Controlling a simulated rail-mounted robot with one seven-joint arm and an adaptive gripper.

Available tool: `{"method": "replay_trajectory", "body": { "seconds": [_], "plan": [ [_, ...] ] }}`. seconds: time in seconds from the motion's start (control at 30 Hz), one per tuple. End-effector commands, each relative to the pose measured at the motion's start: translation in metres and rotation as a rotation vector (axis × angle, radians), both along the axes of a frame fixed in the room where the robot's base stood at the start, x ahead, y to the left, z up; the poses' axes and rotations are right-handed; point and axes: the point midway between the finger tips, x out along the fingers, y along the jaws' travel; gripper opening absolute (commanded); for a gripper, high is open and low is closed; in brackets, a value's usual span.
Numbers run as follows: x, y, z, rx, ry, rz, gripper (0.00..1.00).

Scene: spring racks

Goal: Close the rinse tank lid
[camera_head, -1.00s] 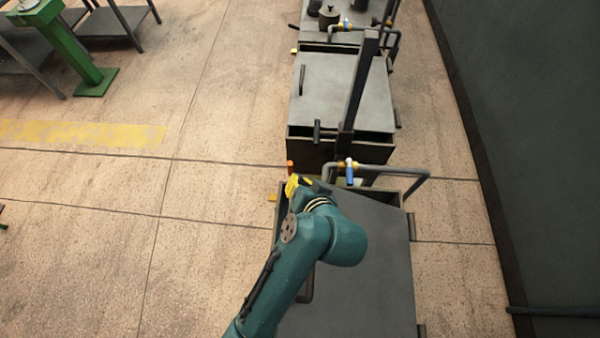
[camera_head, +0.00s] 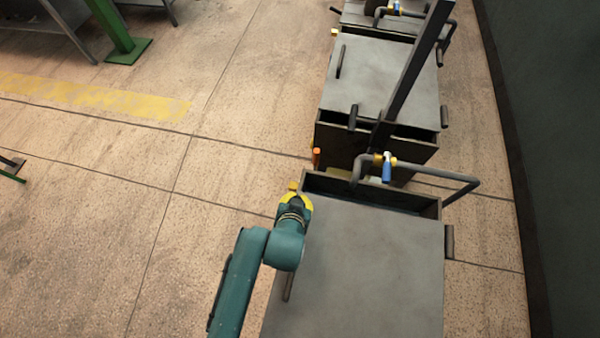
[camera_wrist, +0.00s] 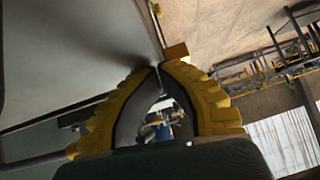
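A tank with a flat grey lid (camera_head: 370,265) stands in the foreground of the head view; which tank is the rinse tank is not marked. The lid covers most of the top, and a dark gap shows at the far end (camera_head: 372,190). I cannot tell whether the lid lies fully flat. A bar handle (camera_head: 288,287) is on its left side. My gripper (camera_head: 293,194) is beside the tank's far left corner. In the wrist view, its yellow fingers (camera_wrist: 158,69) meet at the tips, with nothing visible between them. A grey panel (camera_wrist: 75,50) is close at upper left.
A pipe with a blue-handled valve (camera_head: 387,168) crosses between the tanks. A dark wall (camera_head: 545,130) is at right. Open floor (camera_head: 90,240) lies left.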

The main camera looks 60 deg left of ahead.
Motion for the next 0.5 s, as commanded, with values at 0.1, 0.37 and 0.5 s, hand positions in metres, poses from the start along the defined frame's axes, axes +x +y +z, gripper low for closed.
{"method": "replay_trajectory", "body": {
  "seconds": [0.1,0.37,0.5],
  "plan": [
    [-0.0033,-0.0006,-0.008,-0.007,0.014,0.003,0.0],
    [-0.0048,-0.0013,-0.011,-0.01,0.021,0.003,0.0],
    [-0.0051,-0.0018,-0.0048,-0.011,0.022,0.003,0.0]
  ]
}}
